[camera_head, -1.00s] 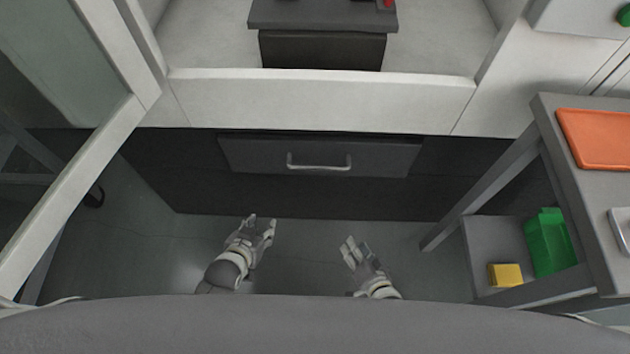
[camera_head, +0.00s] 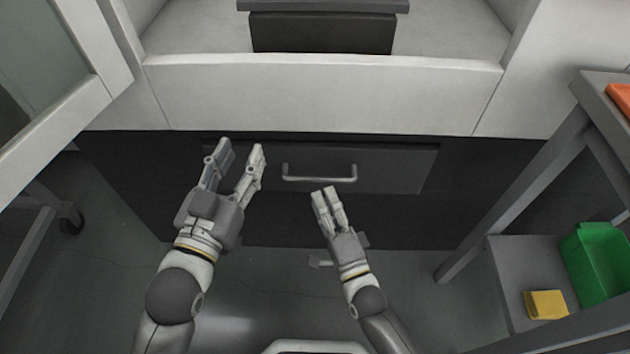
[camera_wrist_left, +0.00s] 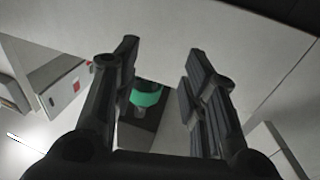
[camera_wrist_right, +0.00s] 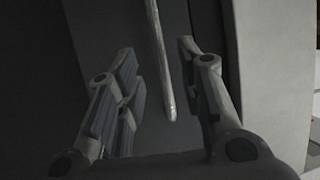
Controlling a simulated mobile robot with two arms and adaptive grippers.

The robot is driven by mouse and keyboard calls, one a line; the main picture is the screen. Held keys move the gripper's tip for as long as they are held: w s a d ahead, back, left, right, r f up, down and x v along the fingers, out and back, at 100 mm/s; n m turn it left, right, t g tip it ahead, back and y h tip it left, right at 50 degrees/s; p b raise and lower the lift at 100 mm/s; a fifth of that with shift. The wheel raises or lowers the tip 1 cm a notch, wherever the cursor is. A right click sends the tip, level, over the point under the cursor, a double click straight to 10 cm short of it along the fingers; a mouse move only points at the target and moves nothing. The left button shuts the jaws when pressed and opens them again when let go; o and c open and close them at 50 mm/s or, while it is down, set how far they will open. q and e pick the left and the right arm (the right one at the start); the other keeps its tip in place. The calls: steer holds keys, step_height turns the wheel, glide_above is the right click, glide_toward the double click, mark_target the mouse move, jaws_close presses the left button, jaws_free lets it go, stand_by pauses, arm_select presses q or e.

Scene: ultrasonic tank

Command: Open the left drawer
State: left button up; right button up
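The only drawer in the head view is a dark grey drawer (camera_head: 390,168) with a silver bar handle (camera_head: 320,178), set in the black base below the white cabinet; it is closed. My left gripper (camera_head: 240,150) is open and empty, left of the handle and in front of the drawer's left part. My right gripper (camera_head: 323,192) is just below the handle's right half in the head view. In the right wrist view the right gripper (camera_wrist_right: 155,65) is open, with the handle (camera_wrist_right: 160,60) showing between and beyond its fingers. It is not visibly gripped.
A white open-fronted cabinet (camera_head: 320,95) with a dark box (camera_head: 320,33) inside is above the drawer. A grey side table (camera_head: 550,180) stands at right, with a green bin (camera_head: 600,262) and yellow block (camera_head: 546,304) on its lower shelf. A glazed door (camera_head: 60,130) stands open at left.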

mark_target(315, 178)
arm_select(q)
step_height(315, 178, up, 6)
steer(key=s+t+h+b, duration=0.1)
steer(key=t, duration=0.3)
steer(key=shift+s+d+r, duration=0.15)
steer(key=shift+s+d, duration=0.05)
steer(key=shift+d, duration=0.1)
arm_select(e)
steer(key=shift+x, duration=3.3)
jaws_close()
